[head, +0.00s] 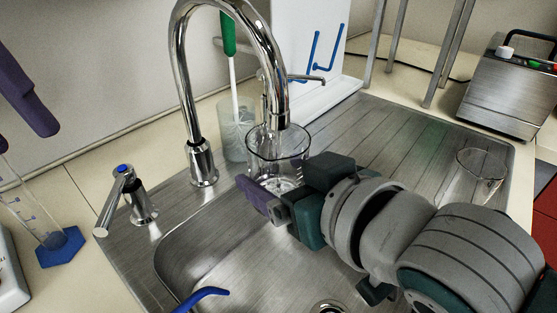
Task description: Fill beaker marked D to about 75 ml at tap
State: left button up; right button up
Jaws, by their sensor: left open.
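A clear glass beaker (268,150) is upright over the sink, with its open top below the spout end of the chrome tap (268,75). No letter mark or water level can be read on it. No stream of water can be made out. One purple finger shows on the near left side; the other is not clearly seen. A tap lever (124,185) stands left of the spout.
The steel sink basin (190,262) is below. A glass with a green-handled brush (233,150) stands behind the tap. A blue-footed cylinder (60,248) stands at left.

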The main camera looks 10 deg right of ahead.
dwell(0.5)
jog(key=s+d, duration=0.2)
jog(key=s, duration=0.5)
jog(key=shift+d, duration=0.3)
pick_arm(q)
jog(key=shift+c, duration=0.2)
